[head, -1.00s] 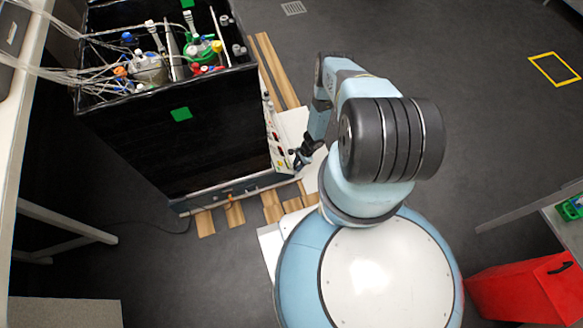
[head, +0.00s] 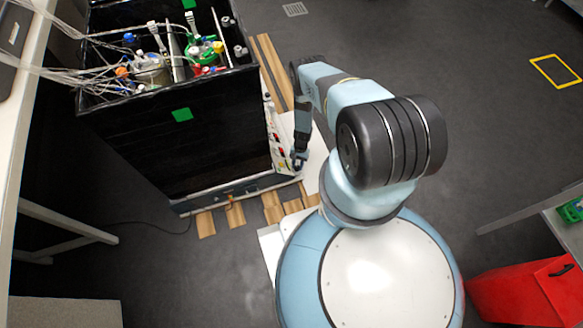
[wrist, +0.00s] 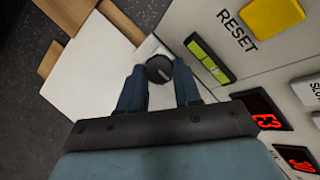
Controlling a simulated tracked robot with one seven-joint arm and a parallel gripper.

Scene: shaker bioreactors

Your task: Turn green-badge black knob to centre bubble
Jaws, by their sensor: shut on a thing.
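The black knob (wrist: 158,68) is round and faceted. In the wrist view it sits between the two fingertips of my gripper (wrist: 159,74), which is shut on it. No green badge can be made out on the knob. A level vial with green fluid (wrist: 209,60) is set in the pale panel just right of the knob; its bubble position is too small to read surely. In the head view my gripper (head: 299,160) is at the lower right edge of the shaker unit (head: 230,190), against its control panel (head: 279,145). The knob is hidden there.
The panel also carries a yellow RESET button (wrist: 272,15) and a red lit display (wrist: 266,119). Wooden slats (head: 272,207) and a white board (wrist: 98,58) lie beside the unit. A red bin (head: 520,292) stands at lower right.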

